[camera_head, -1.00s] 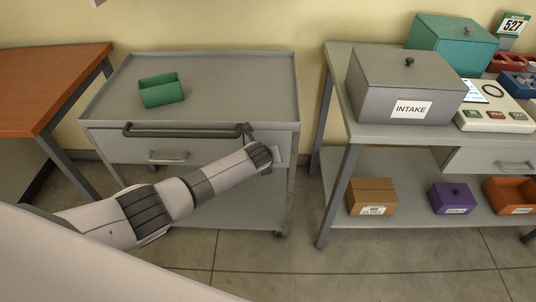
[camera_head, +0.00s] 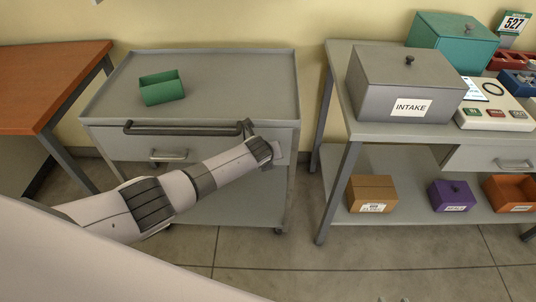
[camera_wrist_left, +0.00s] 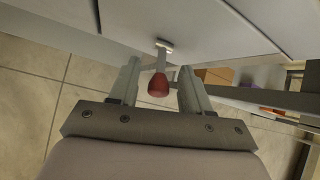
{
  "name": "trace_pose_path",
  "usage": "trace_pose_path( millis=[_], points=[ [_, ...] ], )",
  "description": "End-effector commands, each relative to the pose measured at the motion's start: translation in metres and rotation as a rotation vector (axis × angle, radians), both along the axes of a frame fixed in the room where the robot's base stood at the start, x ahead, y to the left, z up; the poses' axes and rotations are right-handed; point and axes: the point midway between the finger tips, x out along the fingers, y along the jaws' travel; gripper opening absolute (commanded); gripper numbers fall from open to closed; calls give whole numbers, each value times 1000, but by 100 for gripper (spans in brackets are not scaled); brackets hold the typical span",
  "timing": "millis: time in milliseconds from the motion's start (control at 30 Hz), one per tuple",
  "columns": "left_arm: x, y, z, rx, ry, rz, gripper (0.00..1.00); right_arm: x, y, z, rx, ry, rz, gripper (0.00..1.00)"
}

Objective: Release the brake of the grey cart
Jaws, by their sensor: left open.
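The grey cart (camera_head: 225,82) stands in the middle of the head view, with a dark push handle (camera_head: 185,131) along its front. In the left wrist view a short lever with a red knob (camera_wrist_left: 158,86) sticks out from a small plate on the cart's pale front panel (camera_wrist_left: 215,25). My left gripper (camera_wrist_left: 159,68) is open, with one finger on either side of the lever and knob. Gaps show between the knob and both fingers. In the head view my left wrist reaches the cart's front right corner and hides the fingers and knob.
A green open bin (camera_head: 162,88) sits on the cart top. A wooden-topped table (camera_head: 45,85) stands left of the cart. A grey bench (camera_head: 345,125) with the INTAKE box (camera_head: 405,90) stands to the right, with a floor gap between.

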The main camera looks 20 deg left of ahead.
Motion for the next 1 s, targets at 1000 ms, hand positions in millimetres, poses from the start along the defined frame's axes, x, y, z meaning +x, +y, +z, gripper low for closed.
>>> trace_pose_path(
  millis=[1000],
  points=[
    [-43, -2, 52, 0, 0, 0, 48, 0, -1, 5, -1, 0, 0, 43]
  ],
)
